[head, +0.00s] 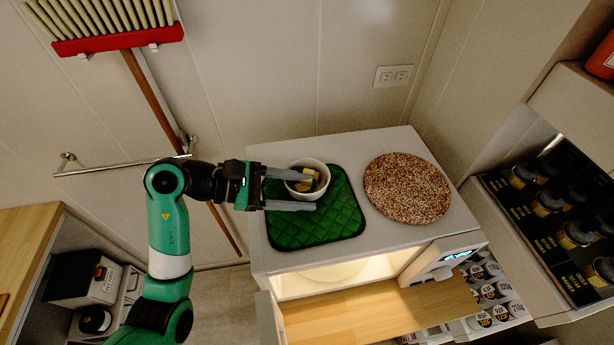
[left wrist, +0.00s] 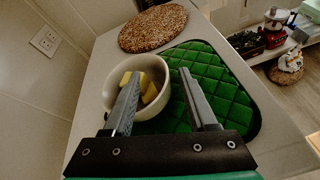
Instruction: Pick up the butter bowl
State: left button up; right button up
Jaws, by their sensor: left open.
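The butter bowl (head: 311,196) is a small white bowl with yellow butter pieces (head: 308,182) in it. It stands upright on a green quilted mat (head: 335,222). It also shows in the left wrist view (left wrist: 112,93). My left gripper (head: 313,191) is open at the bowl, reaching in from the left. In the left wrist view my left gripper (left wrist: 159,75) has one finger over the bowl's inside and the other outside it, above the mat. The bowl's near wall lies between them. I cannot tell whether either finger touches. My right gripper is in neither view.
A round speckled brown mat (head: 407,188) lies right of the green mat on the white countertop (head: 380,243). Below is a lit open compartment (head: 345,278) with a wooden board in front. A wall rail (head: 115,167) and a red-headed broom (head: 115,38) are at left.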

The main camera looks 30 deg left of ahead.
pick_arm(q)
jog(key=shift+x, duration=0.75)
grip_shut()
